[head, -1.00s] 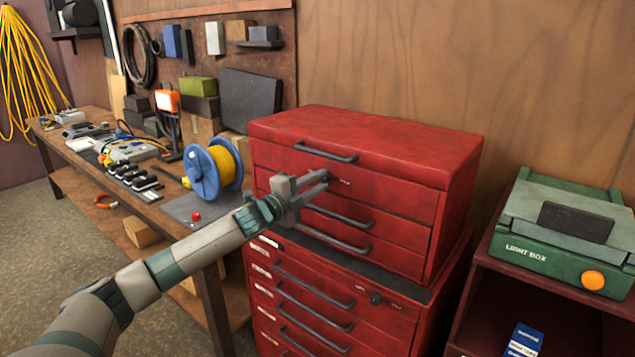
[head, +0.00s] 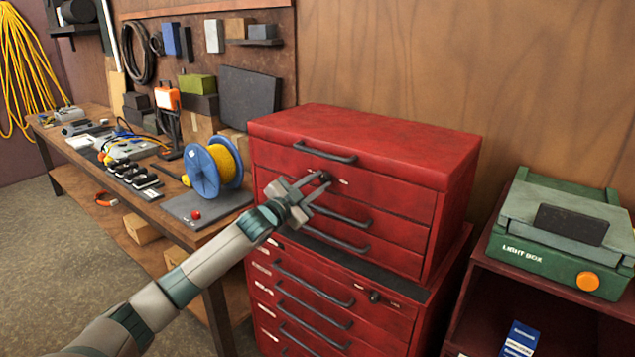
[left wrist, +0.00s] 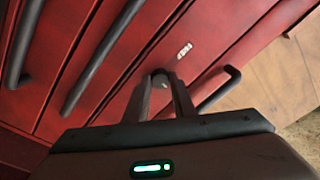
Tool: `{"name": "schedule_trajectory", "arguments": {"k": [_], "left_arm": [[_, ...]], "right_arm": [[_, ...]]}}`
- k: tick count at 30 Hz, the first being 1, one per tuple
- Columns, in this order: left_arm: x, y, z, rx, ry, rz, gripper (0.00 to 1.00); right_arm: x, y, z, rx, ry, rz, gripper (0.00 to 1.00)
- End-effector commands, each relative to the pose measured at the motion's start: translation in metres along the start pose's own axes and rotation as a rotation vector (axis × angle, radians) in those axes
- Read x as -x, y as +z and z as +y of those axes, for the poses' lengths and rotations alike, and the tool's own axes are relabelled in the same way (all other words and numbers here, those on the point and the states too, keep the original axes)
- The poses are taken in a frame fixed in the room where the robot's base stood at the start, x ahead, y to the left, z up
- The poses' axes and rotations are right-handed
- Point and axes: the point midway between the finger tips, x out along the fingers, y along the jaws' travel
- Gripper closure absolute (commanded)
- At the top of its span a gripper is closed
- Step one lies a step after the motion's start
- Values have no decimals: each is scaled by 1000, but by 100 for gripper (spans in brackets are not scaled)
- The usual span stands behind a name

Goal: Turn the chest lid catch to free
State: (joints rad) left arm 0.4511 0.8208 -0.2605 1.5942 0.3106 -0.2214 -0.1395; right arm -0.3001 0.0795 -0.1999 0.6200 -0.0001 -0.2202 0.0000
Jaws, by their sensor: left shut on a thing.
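The red tool chest (head: 455,165) stands in the middle of the head view, its lid (head: 380,135) down. The lid catch (head: 325,176) is a small dark knob on the front below the lid handle, beside a small white label (head: 344,182). My left gripper (head: 323,181) is shut on the catch, its fingers pointing at the chest front. In the left wrist view the catch (left wrist: 160,77) shows as a rounded dark end between the fingertips (left wrist: 160,84); the fingers hide most of it. My right gripper is in neither view.
Dark bar handles (head: 340,215) cross the drawers below the catch. A lower red cabinet (head: 400,325) has its own knob (head: 375,296). A workbench (head: 170,205) with a blue cable reel (head: 203,172) stands left. A green light box (head: 530,258) stands right.

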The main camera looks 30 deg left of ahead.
Motion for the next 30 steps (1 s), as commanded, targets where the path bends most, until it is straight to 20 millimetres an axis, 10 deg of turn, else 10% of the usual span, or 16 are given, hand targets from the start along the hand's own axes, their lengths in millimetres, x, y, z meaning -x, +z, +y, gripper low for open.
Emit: {"name": "schedule_trajectory", "arguments": {"k": [16,17,19,30], "left_arm": [[0,1,0,39,-2,-4,99],[0,1,0,39,-2,-4,75],[0,1,0,39,-2,-4,58],[1,1,1,37,-2,-3,58]], "right_arm": [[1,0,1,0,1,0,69],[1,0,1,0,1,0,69],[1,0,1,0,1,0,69],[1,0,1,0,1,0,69]]}}
